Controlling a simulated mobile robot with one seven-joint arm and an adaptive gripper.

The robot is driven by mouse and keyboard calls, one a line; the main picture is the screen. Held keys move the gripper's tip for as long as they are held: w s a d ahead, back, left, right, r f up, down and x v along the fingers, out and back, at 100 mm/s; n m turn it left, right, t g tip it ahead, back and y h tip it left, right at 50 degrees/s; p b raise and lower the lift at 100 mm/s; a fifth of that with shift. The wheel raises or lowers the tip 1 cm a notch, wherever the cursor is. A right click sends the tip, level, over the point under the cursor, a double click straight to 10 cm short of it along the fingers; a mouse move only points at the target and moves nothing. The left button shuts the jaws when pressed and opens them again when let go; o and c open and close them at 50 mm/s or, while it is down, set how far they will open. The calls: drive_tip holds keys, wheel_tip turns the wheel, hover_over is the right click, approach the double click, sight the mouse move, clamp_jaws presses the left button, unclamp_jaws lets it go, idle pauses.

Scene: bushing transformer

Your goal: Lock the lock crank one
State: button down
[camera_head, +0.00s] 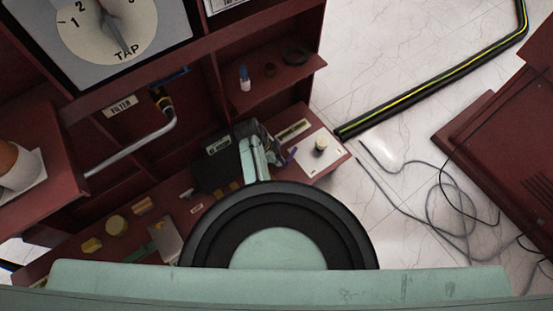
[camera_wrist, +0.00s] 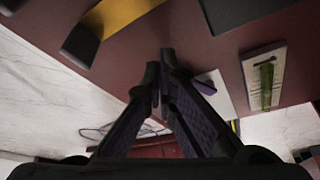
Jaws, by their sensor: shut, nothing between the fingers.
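My gripper (camera_wrist: 161,80) is shut and empty in the wrist view, its two dark fingers meeting near the middle, in front of a dark red surface. In the head view my own arm hides much of the area around it. A bent silver handle (camera_head: 145,142) with a yellow and black end sits under the FILTER label on the red cabinet (camera_head: 90,205). I cannot tell whether it is lock crank one. In the wrist view, a pale plate with a green piece (camera_wrist: 265,78) lies right of my fingers, apart from them.
A TAP dial (camera_head: 107,27) is at the upper left. A white plate (camera_head: 312,160) with a cream knob is at the cabinet's right end. A black and yellow striped pipe (camera_head: 430,82) and loose grey cables (camera_head: 425,215) lie over the pale floor. A red unit (camera_head: 510,150) stands at right.

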drive_tip(key=shift+s+d, duration=0.1)
drive_tip(key=d+n+p, duration=0.1)
drive_tip(key=s+d+n+t+p, duration=0.1)
drive_tip(key=p, duration=0.1)
drive_tip(key=shift+s+r+n, duration=0.2)
drive_tip(key=shift+s+n, duration=0.1)
drive_tip(key=shift+n, duration=0.1)
drive_tip(key=shift+s+d+n+t+p, duration=0.3)
drive_tip(key=shift+d+n+p, duration=0.4)
drive_tip(key=shift+n, duration=0.2)
drive_tip(key=d+n, duration=0.1)
drive_tip(key=d+n+y+p, duration=0.1)
drive_tip(key=shift+s+d+n+t+p, duration=0.2)
drive_tip(key=shift+d+n+t+p, duration=0.1)
drive_tip(key=shift+t, duration=0.1)
drive_tip(key=shift+d+f+n+t+y+p, duration=0.15)
drive_tip(key=shift+d+n+t+y+p, duration=0.2)
drive_tip(key=shift+d+n, duration=0.75)
drive_tip(key=shift+a, duration=0.25)
drive_tip(key=shift+w+a, duration=0.1)
drive_tip(key=shift+w, duration=0.05)
drive_tip(key=shift+w+a, duration=0.45)
drive_tip(key=shift+w, duration=0.05)
